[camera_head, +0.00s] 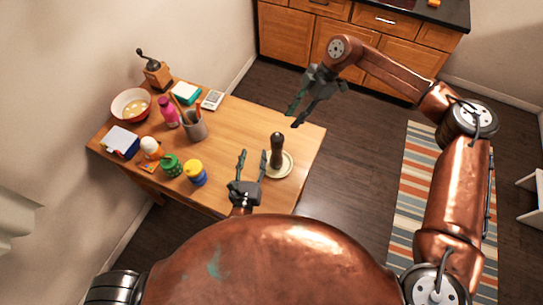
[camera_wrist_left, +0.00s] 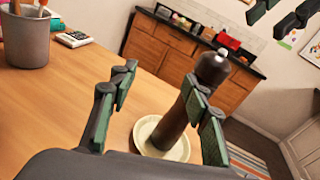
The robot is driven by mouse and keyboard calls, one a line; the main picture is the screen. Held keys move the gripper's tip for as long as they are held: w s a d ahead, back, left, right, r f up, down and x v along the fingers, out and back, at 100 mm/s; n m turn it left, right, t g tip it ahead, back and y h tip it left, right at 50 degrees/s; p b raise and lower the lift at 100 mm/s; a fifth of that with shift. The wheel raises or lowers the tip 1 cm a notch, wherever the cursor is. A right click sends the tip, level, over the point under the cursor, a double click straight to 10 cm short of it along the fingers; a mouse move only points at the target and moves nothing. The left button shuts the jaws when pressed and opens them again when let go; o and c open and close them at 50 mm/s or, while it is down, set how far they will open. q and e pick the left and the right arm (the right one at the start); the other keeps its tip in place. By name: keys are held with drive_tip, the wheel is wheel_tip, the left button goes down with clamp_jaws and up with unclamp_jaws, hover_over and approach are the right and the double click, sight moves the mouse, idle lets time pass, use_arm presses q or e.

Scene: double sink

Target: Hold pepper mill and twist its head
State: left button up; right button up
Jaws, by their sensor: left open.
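The dark brown pepper mill (camera_head: 277,150) stands upright on a cream plate (camera_head: 287,168) near the right end of the table. In the left wrist view the mill (camera_wrist_left: 174,122) stands on the plate (camera_wrist_left: 144,128), partly covered by my right-hand finger there. My left gripper (camera_head: 250,166) is open and empty, low at the table's front, just left of the mill.
The wooden table's (camera_head: 235,125) middle is clear. Its left half holds a utensil cup (camera_head: 195,127), pink bottle (camera_head: 168,113), green jar (camera_head: 171,166), yellow-blue jar (camera_head: 195,173), bowl (camera_head: 131,105) and coffee grinder (camera_head: 156,73). A kitchen counter (camera_head: 340,45) stands behind.

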sight(276, 147)
use_arm(q)
drive_tip(key=d+m, duration=0.1)
drive_tip(key=d, duration=0.1)
drive_tip(key=d+m+h, duration=0.1)
drive_tip(key=d, duration=0.1)
drive_tip(key=d+h, duration=0.1)
drive_tip(key=d, duration=0.1)
drive_tip(key=shift+w+d+r+m, duration=0.1)
drive_tip(key=shift+r+m, duration=0.2)
drive_tip(key=shift+m, duration=0.1)
drive_tip(key=shift+d+t, duration=0.3)
drive_tip(key=shift+w+d+r, duration=0.1)
drive_tip(key=shift+w+d, duration=0.05)
drive_tip(key=shift+w, duration=0.15)
drive_tip(key=w+d, duration=0.2)
drive_tip(key=w, duration=0.9)
drive_tip(key=shift+d, duration=0.15)
drive_tip(key=shift+c, duration=0.5)
clamp_jaws()
